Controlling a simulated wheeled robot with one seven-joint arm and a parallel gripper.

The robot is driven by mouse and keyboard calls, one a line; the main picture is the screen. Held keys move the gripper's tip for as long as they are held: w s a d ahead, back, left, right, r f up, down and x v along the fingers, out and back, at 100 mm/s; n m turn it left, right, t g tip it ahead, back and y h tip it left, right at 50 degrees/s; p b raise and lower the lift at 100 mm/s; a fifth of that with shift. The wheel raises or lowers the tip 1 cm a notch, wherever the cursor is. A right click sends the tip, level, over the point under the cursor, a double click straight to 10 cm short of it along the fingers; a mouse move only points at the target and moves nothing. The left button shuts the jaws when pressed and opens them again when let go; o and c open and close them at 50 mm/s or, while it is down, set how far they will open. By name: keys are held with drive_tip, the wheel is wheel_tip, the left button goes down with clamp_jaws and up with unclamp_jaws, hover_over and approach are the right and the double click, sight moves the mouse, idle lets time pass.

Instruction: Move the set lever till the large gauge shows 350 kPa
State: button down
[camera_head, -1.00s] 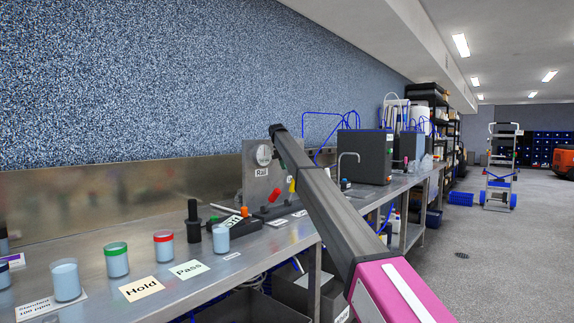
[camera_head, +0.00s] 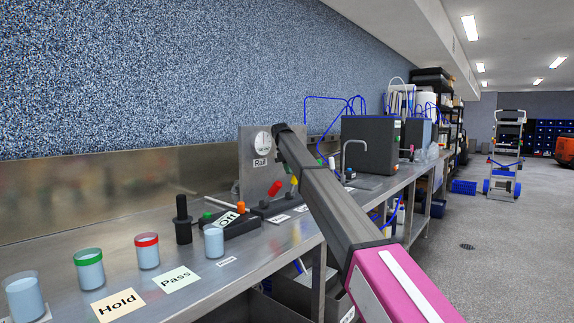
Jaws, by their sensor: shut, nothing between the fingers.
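A round white gauge (camera_head: 263,142) sits on an upright grey panel (camera_head: 246,172) above a label reading "Rail". Its needle and figures are too small to read. At the panel's foot, a red-tipped lever (camera_head: 274,188) leans up to the right. I cannot tell which lever is the set lever. My dark arm link crosses the front of the panel's right side, its far end just right of the gauge. My gripper is not in view, and whatever lies behind the link is hidden.
The steel bench (camera_head: 205,285) holds a black box (camera_head: 243,226) with an "Off" label, a black plunger-like post (camera_head: 182,221), and several cups. "Hold" (camera_head: 118,303) and "Pass" (camera_head: 176,279) cards lie in front. A dark cabinet (camera_head: 371,145) stands farther along. The right-hand floor is mostly clear.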

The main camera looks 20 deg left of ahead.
drive_tip(key=shift+d+f, duration=0.1)
drive_tip(key=shift+s+d+f+y, duration=0.1)
drive_tip(key=shift+s+d+y, duration=0.1)
drive_tip(key=shift+d+y, duration=0.25)
drive_tip(key=d+t+y, duration=0.1)
drive_tip(key=s+d+y, duration=0.1)
drive_tip(key=y, duration=0.1)
drive_tip(key=shift+f+t, duration=0.2)
drive_tip(key=shift+t, duration=0.2)
drive_tip(key=shift+w, duration=0.1)
drive_tip(key=shift+r, duration=0.1)
